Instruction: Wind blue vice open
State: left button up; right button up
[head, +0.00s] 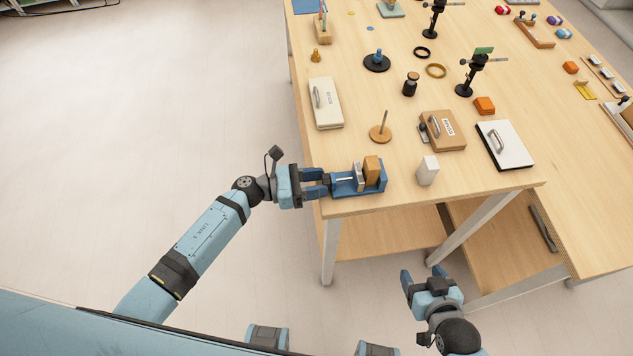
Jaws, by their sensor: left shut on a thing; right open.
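The blue vice (345,187) sits at the near left corner of the wooden table. A grey jaw plate (359,177) and a wooden block (372,169) stand on it, close together at its right end. A thin screw runs left from the plate. My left gripper (322,184) is at the vice's left end, shut on its handle, which the fingers mostly hide. My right gripper (422,274) is open and empty, in front of the table and below its top edge.
A white block (427,170) stands right of the vice. A wooden peg stand (380,132), a cream box with a handle (325,103), a brown box (442,130) and a white panel with a handle (504,145) lie behind. A lower shelf (390,232) is under the table.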

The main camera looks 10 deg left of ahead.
pick_arm(q)
jog(key=o, duration=0.9)
jog(key=b+v, duration=0.3)
jog(key=v, duration=1.1)
jog(key=shift+b, duration=0.3)
jog(key=shift+d+r, duration=0.1)
